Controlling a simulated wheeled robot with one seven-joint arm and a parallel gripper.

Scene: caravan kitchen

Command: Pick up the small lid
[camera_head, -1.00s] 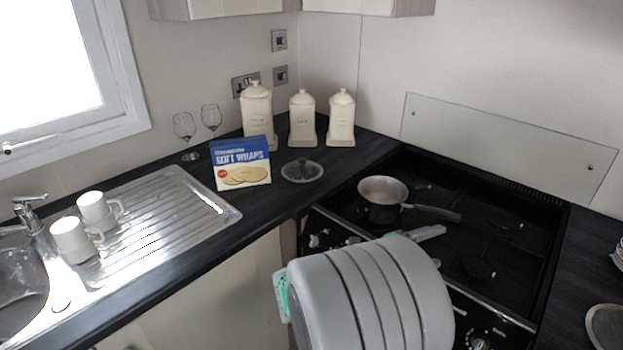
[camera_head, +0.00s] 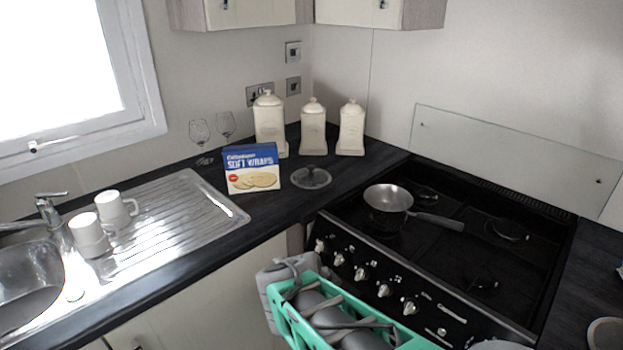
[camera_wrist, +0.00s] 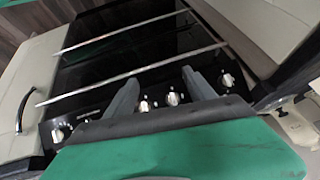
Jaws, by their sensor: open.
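A small round glass lid (camera_head: 311,177) with a dark knob lies on the dark worktop, right of the soft wraps box and in front of the cream canisters. Nothing touches it. My gripper (camera_wrist: 160,77) shows in the wrist view with two grey fingers apart and nothing between them. It faces the front of the cooker, with knobs behind the fingers. In the head view my grey and green arm (camera_head: 335,318) is low in front of the cooker, well below the lid; the fingertips cannot be made out there. The lid does not show in the wrist view.
A saucepan (camera_head: 388,198) stands on the black hob (camera_head: 455,240), right of the lid. The soft wraps box (camera_head: 252,169), canisters (camera_head: 312,127) and wine glasses (camera_head: 200,133) stand close by. Mugs (camera_head: 90,236) stand on the steel drainer. Another round item (camera_head: 605,333) is cut off at the right.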

